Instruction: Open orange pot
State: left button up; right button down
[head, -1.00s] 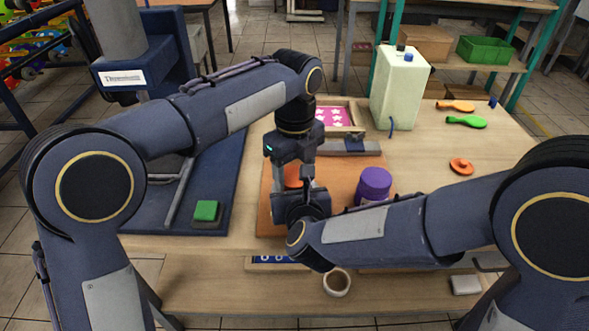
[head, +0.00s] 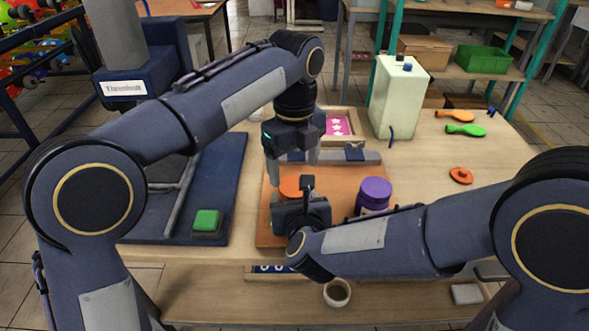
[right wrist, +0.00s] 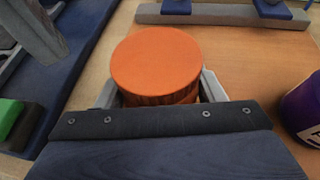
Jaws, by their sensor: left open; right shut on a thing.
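The orange pot (head: 291,187) stands upright on an orange-brown board (head: 338,176). In the right wrist view its flat round orange top (right wrist: 156,60) faces up, with a darker ribbed side below. My right gripper (right wrist: 158,92) is shut around the pot's side, one finger on each side. In the head view, my right wrist hides the pot's lower part. My left gripper (head: 288,174) points down from above, open, with one finger left of the pot's top; its other finger is not clear. It holds nothing that I can see.
A purple-lidded pot (head: 375,192) stands right of my right gripper. A green block (head: 206,220) sits on the blue machine base at left. A pale jug (head: 400,95), paddles (head: 466,129) and an orange piece (head: 461,175) are on the table; its right side has free room.

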aim_at(295, 186)
pick_arm(q)
jog(key=shift+d+r+m, duration=0.2)
jog(key=shift+r+m, duration=0.55)
jog(key=shift+m, duration=0.15)
jog(key=shift+a+r+m, duration=0.2)
jog(key=shift+r+m, duration=0.5)
jog(key=shift+r, duration=0.15)
jog(key=shift+f, duration=3.9)
jog(key=shift+c, duration=0.5)
jog(key=c, duration=0.9)
jog(key=n, duration=0.3)
jog(key=o, duration=1.1)
jog(key=shift+c, duration=0.2)
jog(key=shift+r, duration=0.1)
